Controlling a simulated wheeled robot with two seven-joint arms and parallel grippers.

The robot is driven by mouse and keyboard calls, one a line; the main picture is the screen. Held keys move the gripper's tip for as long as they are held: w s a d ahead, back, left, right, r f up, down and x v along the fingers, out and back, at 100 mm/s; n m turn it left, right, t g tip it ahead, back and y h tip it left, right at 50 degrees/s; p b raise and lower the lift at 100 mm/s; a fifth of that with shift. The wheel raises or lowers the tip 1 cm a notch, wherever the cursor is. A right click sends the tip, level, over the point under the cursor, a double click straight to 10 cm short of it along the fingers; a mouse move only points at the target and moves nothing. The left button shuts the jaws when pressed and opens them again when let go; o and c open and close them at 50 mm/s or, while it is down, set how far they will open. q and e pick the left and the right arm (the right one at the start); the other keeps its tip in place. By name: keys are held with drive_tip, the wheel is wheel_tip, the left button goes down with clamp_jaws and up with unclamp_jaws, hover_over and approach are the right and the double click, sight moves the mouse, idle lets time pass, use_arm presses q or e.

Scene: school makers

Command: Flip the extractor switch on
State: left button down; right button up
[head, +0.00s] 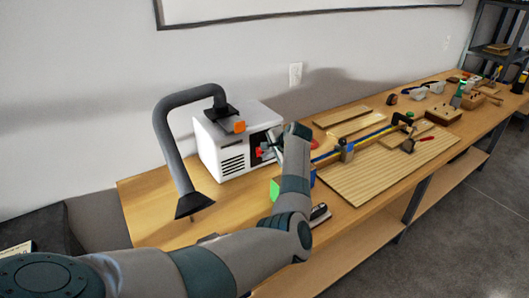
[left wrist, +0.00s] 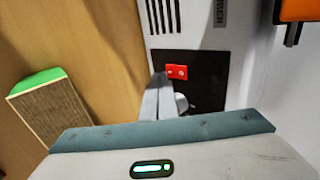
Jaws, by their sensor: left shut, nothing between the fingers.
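The extractor (head: 222,152) is a white box with dark vents and a grey bent hose (head: 163,130), on the workbench against the wall. In the left wrist view, its black panel (left wrist: 205,72) carries a red switch (left wrist: 177,71) and a round pale knob (left wrist: 181,103). My left gripper (head: 268,149) is at this panel, in front of the extractor. In the left wrist view, its fingers (left wrist: 160,80) are together and empty, with their tips just beside the red switch. I cannot tell whether they touch it or which way the switch is set. My right gripper is not in view.
A green-topped block (left wrist: 42,98) stands on the bench close to my left gripper. An orange part (head: 239,126) sits at the top of the extractor. A slatted board (head: 375,178), a long clamp (head: 372,133) and several tools lie to the right. Bare bench lies left of the extractor.

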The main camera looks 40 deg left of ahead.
use_arm(q)
drive_tip(key=shift+w+a+f, duration=0.1)
drive_tip(key=shift+w+a, duration=0.1)
drive_tip(key=shift+a, duration=0.25)
drive_tip(key=shift+w+a+f, duration=0.1)
drive_tip(key=shift+w+a, duration=0.05)
drive_tip(key=shift+a, duration=0.25)
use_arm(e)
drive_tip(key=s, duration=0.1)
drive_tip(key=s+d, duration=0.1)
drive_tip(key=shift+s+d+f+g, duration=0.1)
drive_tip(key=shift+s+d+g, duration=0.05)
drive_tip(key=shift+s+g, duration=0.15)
use_arm(q)
drive_tip(key=shift+f, duration=0.1)
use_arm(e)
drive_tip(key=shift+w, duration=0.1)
